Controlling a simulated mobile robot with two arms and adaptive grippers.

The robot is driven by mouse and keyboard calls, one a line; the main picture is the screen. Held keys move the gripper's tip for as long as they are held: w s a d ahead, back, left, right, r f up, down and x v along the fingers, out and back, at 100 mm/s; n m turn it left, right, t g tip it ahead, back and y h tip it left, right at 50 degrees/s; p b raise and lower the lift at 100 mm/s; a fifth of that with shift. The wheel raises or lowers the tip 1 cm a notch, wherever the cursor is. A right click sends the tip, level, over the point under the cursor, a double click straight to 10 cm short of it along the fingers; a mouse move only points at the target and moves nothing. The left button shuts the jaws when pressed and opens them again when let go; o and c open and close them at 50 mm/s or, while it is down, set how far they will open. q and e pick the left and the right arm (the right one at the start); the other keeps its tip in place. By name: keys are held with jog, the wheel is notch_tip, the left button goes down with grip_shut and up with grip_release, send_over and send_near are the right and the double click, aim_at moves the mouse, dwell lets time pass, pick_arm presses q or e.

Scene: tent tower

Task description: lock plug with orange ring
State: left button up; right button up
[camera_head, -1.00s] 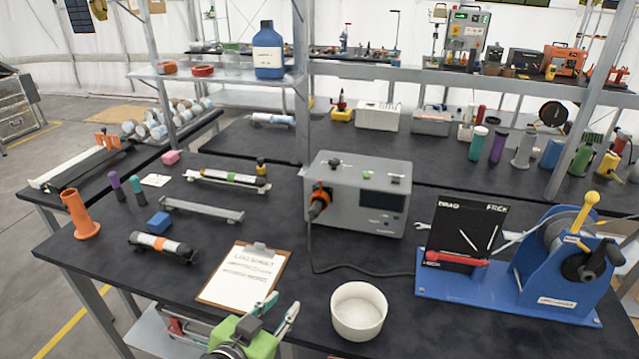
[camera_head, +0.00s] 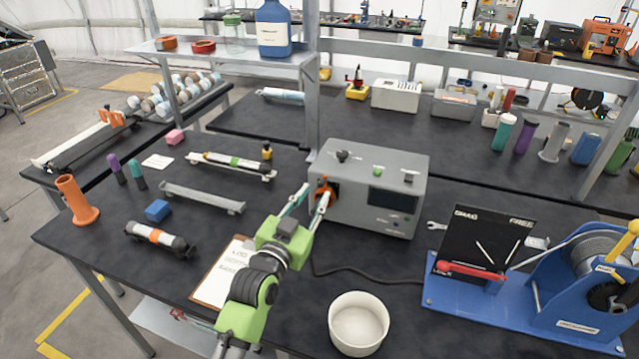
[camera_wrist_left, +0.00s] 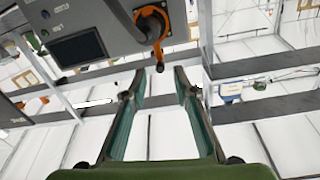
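A grey box-shaped device (camera_head: 365,185) stands on the dark table, with a screen and knobs on its front. A plug with an orange ring (camera_head: 323,193) sits at the left part of its front. The orange ring also shows in the left wrist view (camera_wrist_left: 152,24), at the top, with an orange piece hanging down from it. My left gripper (camera_head: 308,196) is open, its two fingers pointing at the plug. In the left wrist view its fingertips (camera_wrist_left: 174,70) are spread apart, just short of the orange piece, with nothing between them. My right gripper is not in view.
A white bowl (camera_head: 358,322) stands in front of the device. A dark cable (camera_head: 370,274) runs along the table. A clipboard (camera_head: 212,284) lies partly under my left arm. A blue winch rig (camera_head: 575,310) stands at the right.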

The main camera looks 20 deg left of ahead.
aim_at(320, 186)
pick_arm(q)
jog(key=w, duration=0.2)
jog(key=shift+w+d+r, duration=0.1)
jog(key=shift+w, duration=0.2)
jog(key=shift+w+p, duration=0.3)
jog(key=shift+w, duration=0.4)
grip_shut()
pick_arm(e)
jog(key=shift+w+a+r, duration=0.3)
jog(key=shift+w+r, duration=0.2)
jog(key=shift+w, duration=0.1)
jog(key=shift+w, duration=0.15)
